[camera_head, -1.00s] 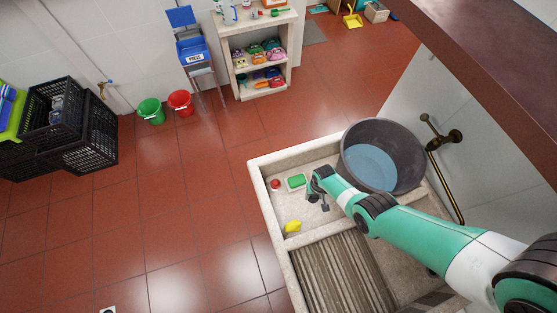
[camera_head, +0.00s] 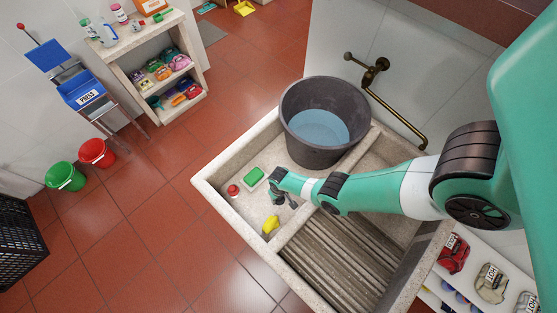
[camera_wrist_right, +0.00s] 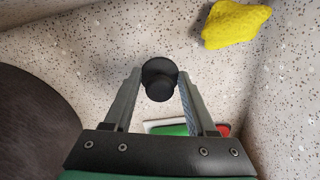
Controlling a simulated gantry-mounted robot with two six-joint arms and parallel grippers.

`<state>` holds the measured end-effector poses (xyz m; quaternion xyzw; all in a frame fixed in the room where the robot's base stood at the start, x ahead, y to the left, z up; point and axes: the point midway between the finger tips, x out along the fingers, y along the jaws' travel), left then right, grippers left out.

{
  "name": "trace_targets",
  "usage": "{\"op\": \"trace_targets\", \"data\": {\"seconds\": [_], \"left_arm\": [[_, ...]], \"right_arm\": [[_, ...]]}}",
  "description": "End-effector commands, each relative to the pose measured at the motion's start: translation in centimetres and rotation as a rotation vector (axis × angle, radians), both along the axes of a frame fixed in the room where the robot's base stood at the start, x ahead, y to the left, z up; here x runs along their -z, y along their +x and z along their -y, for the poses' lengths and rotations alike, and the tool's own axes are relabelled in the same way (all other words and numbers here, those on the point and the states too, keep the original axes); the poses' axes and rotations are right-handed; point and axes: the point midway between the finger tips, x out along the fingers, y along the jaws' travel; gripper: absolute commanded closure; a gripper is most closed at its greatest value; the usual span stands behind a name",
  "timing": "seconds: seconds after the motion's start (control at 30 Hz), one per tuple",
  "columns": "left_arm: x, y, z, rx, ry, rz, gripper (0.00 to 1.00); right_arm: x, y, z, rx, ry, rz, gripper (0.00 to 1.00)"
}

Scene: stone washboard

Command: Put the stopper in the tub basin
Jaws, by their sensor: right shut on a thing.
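The black stopper (camera_wrist_right: 159,79) is between the fingertips of my right gripper (camera_wrist_right: 157,88) in the wrist view. My right gripper (camera_head: 284,201) is shut on it, over the tub basin (camera_head: 249,205) of the stone washboard. The basin floor shows behind the stopper in the wrist view. I cannot tell how high the stopper is above the floor, and the drain hole is not visible. My left gripper is not in view.
A dark bucket of water (camera_head: 290,105) stands at the basin's back. A green sponge (camera_head: 253,176), a red item (camera_head: 233,190) and a yellow cloth (camera_head: 271,224) lie around my right gripper. The ribbed washboard (camera_head: 335,255) adjoins the basin.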

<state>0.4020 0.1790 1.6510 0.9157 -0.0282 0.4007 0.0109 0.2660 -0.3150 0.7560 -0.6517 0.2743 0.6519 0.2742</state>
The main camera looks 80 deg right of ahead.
Motion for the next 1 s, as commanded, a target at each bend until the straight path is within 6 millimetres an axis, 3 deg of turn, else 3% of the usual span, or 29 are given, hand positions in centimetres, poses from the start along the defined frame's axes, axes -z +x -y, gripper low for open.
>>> {"op": "trace_targets", "data": {"seconds": [0.27, 0.67, 0.7, 0.83, 1.0], "left_arm": [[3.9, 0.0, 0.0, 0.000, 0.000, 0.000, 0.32], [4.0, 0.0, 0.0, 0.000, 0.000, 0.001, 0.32], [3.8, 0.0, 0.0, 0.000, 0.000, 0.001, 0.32], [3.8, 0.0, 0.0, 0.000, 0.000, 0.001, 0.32], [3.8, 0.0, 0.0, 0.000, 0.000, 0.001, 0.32]], "right_arm": [[3.9, 0.0, 0.0, 0.000, 0.000, 0.000, 0.97], [4.1, 0.0, 0.0, 0.000, 0.000, 0.000, 0.97], [3.9, 0.0, 0.0, 0.000, 0.000, 0.000, 0.36], [3.8, 0.0, 0.0, 0.000, 0.000, 0.000, 0.13], [3.8, 0.0, 0.0, 0.000, 0.000, 0.000, 0.13]]}}
